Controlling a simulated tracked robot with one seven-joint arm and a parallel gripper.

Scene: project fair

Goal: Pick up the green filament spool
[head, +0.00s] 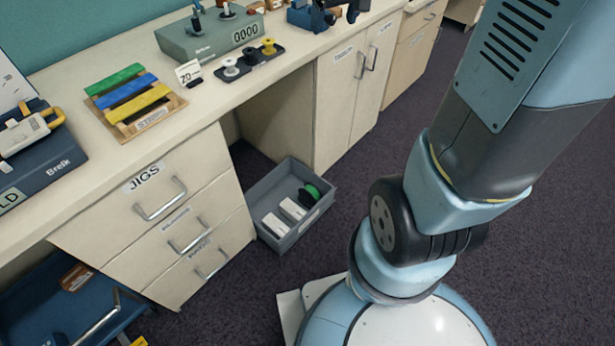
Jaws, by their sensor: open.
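A green spool (309,194) with a dark side lies in a grey open bin (277,233) on the floor, near the bin's right end. It looks tilted against other dark content, and part of it is hidden. My arm rises on the right of the head view and leaves the picture at the top right. My gripper is not in view.
The bin stands between a drawer cabinet labelled JIGS (190,252) and a cupboard (343,100), partly under the worktop (100,75). Dark carpet (335,245) is clear between bin and base.

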